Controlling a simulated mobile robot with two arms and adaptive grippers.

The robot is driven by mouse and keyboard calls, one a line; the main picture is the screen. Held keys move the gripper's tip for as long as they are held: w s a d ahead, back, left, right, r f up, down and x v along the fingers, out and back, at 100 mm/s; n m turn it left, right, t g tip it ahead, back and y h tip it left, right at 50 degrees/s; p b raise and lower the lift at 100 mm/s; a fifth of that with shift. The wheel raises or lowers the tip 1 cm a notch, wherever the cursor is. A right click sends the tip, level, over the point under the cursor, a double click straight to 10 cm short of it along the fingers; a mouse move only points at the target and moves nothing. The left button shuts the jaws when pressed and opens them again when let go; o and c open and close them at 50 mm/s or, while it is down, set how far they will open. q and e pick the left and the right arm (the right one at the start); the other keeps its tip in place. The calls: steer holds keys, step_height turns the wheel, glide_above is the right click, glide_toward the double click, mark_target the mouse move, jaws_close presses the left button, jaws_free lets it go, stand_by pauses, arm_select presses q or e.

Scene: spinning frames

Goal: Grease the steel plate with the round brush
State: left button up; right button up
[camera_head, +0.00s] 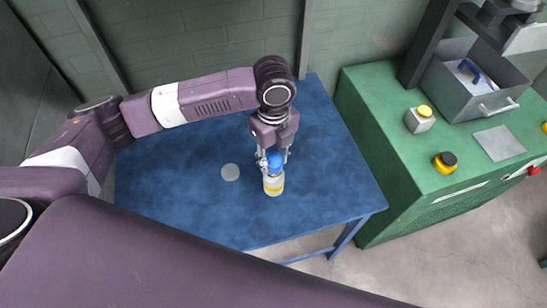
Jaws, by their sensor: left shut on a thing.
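A flat grey square plate (499,143), which looks like the steel plate, lies on the green bench at the right. A round yellow piece with a black top (445,161) stands left of the plate; I cannot tell whether it is the round brush. My right gripper is not in view.
A pale disc (230,172) lies on the blue table (180,185), left of the bottle. The green bench (375,120) also bears a grey box with a yellow button (420,119) and a metal bin (462,108) holding a blue-handled item (471,69). A gap separates table and bench.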

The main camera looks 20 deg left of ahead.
mark_target(273, 156)
arm_select(q)
steer(key=shift+f+p, duration=0.1)
steer(key=shift+p, duration=0.2)
stand_by(0.8)
steer(key=shift+s, duration=0.1)
stand_by(0.5)
step_height(273, 156, up, 7)
steer(key=p, duration=0.8)
stand_by(0.8)
